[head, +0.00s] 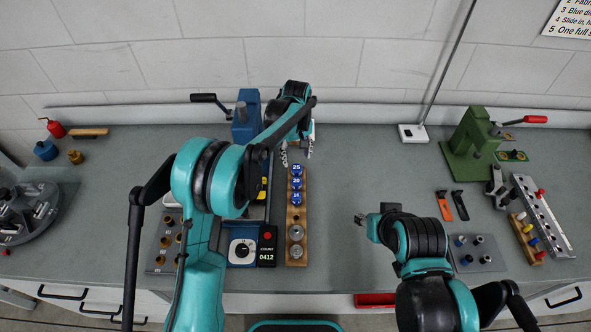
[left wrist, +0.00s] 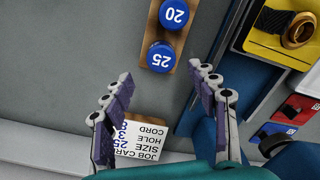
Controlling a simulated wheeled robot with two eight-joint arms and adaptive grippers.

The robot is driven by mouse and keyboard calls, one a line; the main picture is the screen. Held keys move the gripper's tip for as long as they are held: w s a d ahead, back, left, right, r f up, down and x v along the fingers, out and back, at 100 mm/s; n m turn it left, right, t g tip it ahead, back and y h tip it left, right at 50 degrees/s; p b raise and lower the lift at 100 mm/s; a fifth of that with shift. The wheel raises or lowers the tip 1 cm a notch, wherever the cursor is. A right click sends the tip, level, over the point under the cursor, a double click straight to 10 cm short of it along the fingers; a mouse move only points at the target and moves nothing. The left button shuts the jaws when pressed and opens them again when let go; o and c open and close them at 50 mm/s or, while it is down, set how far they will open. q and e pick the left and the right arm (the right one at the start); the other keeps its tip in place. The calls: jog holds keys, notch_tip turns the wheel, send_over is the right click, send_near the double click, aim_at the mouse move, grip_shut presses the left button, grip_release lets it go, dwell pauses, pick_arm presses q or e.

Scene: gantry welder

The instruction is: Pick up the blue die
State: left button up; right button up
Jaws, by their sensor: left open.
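Three blue dies stand in a row on a wooden rack (head: 296,217): the one marked 25 (head: 297,169) at the far end, then the one marked 20 (head: 296,184), then a third (head: 296,199) whose number is hard to read. In the left wrist view the 25 die (left wrist: 160,56) and the 20 die (left wrist: 174,14) show at the top. My left gripper (head: 297,153) is open and empty, just beyond the 25 die. Its fingers (left wrist: 160,92) are spread apart and hold nothing. My right gripper (head: 361,218) is over the bench, right of the rack; its jaw opening is unclear.
A job card (left wrist: 150,144) on a wooden stand is partly between my left fingers in the wrist view. A blue machine (head: 246,118) stands left of the rack. A counter box (head: 243,252) sits nearer. A green press (head: 470,145) stands at right.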

aim_at(297, 168)
pick_arm(q)
jog(key=f, duration=0.1)
jog(key=f+b, duration=0.1)
jog(key=f, duration=0.2)
jog(key=shift+s+f, duration=0.3)
jog(key=shift+s, duration=0.1)
jog(key=shift+f+b, duration=0.3)
jog(key=shift+f, duration=0.1)
jog(key=shift+r, duration=0.1)
grip_shut()
